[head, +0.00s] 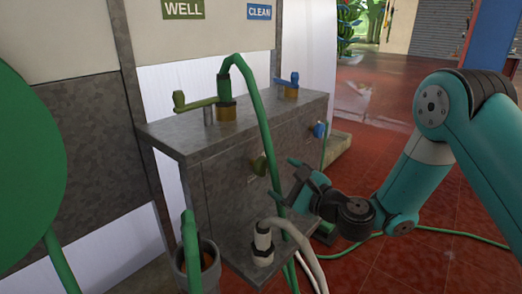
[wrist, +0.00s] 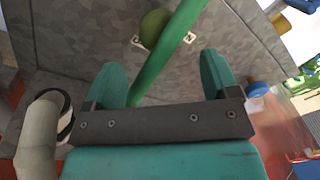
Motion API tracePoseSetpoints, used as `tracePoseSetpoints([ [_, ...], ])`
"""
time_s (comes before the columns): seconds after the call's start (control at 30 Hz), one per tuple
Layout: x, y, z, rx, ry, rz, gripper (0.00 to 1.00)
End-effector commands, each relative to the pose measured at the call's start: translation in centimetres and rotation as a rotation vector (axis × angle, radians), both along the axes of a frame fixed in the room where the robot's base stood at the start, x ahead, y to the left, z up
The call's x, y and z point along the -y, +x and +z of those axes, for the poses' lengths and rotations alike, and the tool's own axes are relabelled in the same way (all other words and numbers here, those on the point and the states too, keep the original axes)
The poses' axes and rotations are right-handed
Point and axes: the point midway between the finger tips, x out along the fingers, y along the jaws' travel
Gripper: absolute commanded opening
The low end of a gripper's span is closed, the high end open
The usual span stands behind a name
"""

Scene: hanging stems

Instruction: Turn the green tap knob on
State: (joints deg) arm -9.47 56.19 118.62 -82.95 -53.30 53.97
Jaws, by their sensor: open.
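The green tap knob (head: 258,163) is olive green and sits on the front face of the grey metal cabinet (head: 225,185). In the wrist view the knob (wrist: 155,28) is round, with a small white label on each side, and a green hose (wrist: 165,50) crosses in front of part of it. My gripper (head: 293,182) is open in front of the cabinet, to the right of the knob. In the wrist view my gripper (wrist: 163,68) has its fingers spread, with the hose passing between them in the picture and the knob beyond the tips. I see no contact with the knob.
A blue knob (head: 319,130) is farther along the cabinet front. A green crank (head: 195,101) and a blue crank (head: 290,82) stand on top. A white pipe fitting (head: 263,243) is below my gripper, and a bucket (head: 198,262) is at left. Red floor (head: 430,215) is open at right.

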Motion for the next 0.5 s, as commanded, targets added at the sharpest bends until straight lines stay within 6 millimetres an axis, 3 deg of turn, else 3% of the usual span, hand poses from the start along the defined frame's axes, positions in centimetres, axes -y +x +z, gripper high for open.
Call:
tracePoseSetpoints([
  [0.03, -0.5, 0.4, 0.8, 0.0, -0.001, 0.002, 0.81],
  [0.5, -5.1, 4.9, 0.1, 0.005, -0.002, 0.004, 0.81],
])
